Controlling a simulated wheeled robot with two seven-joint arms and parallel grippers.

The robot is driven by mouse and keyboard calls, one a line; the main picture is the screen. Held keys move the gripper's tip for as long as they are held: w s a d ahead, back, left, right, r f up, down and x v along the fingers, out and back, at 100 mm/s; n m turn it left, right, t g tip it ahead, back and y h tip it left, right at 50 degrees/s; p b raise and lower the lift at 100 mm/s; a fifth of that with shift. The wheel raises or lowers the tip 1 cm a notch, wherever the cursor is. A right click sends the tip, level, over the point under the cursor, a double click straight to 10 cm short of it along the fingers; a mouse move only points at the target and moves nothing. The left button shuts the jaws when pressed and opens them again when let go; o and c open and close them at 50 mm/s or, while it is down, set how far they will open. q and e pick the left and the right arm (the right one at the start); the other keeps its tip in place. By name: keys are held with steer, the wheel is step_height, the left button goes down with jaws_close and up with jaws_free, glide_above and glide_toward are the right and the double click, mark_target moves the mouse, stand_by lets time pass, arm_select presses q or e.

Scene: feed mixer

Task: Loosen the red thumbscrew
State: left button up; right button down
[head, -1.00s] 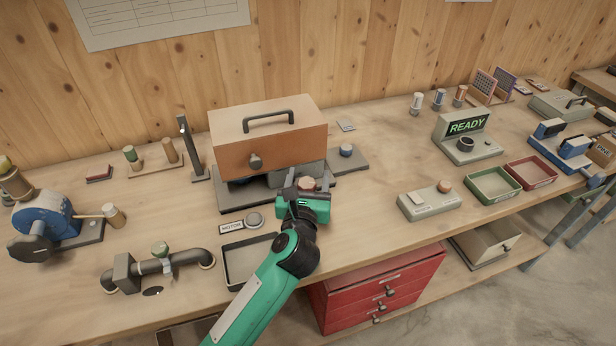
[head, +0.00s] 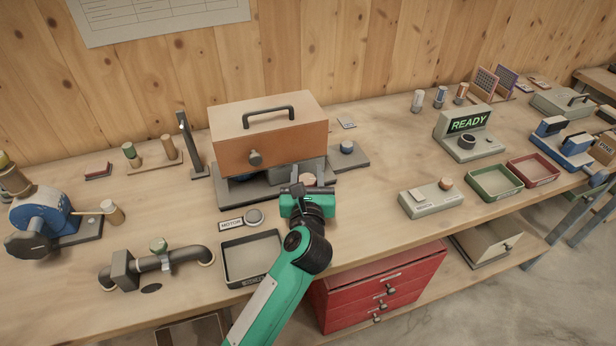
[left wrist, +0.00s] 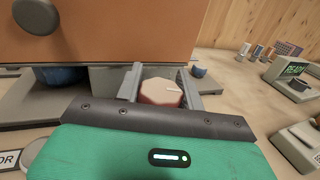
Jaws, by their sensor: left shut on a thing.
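The red thumbscrew is a faded red, many-sided knob (left wrist: 162,92) with a pale mark on its top, low in front of the orange-brown mixer box (head: 268,144). In the head view the knob (head: 307,179) shows just past my left gripper (head: 306,186). In the left wrist view the grey fingers of my left gripper (left wrist: 160,84) stand on either side of the knob and are shut on it. The knob's lower part and stem are hidden by the gripper body. My right gripper is not in view.
The mixer's dark round knob (head: 255,158) overhangs close to the left of my gripper. A MOTOR button (head: 254,216) and a black tray (head: 252,282) lie left of my arm. A grey switch box (head: 431,200) stands to the right, with bare bench between.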

arm_select(q)
steer(key=o, duration=1)
steer(key=shift+c, duration=0.2)
